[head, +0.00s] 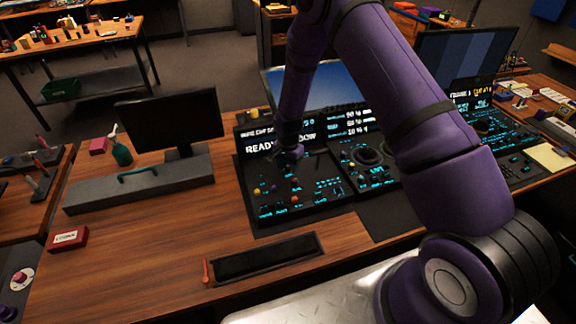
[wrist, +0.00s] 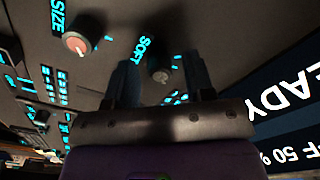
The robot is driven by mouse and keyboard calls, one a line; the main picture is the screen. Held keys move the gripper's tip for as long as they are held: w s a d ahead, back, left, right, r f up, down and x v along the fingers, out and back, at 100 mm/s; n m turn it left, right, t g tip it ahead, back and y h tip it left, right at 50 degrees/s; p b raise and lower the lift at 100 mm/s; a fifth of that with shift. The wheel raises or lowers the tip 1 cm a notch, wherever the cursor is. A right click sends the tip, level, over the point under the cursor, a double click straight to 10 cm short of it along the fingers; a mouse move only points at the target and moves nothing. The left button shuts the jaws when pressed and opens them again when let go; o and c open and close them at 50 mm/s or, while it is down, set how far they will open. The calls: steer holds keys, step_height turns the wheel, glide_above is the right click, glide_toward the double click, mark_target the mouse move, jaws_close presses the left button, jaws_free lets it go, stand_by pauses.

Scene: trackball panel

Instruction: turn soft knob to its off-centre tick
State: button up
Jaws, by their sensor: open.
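The soft knob (wrist: 158,68) is a small dark round knob under the cyan word SOFT in the wrist view. Short cyan marks lie to its right; which one is the off-centre tick I cannot tell. My gripper (wrist: 160,64) is open, with one dark finger on each side of the soft knob and a gap visible at both sides. Whether the fingertips reach down around it is unclear. In the head view, my gripper (head: 290,153) hangs over the upper part of the left control panel (head: 244,199), and the soft knob cannot be picked out there.
The size knob (wrist: 75,43), with a pale reddish face, stands left of my gripper in the wrist view. A lit display reading READY (head: 266,147) rises behind the panel. A trackball (head: 369,156) sits on the panel to the right.

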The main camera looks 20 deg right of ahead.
jaws_close()
steer(key=shift+n, duration=0.4)
steer(key=n, duration=0.7)
steer(key=shift+n, duration=0.3)
steer(key=n, duration=0.3)
steer(key=shift+n, duration=2.1)
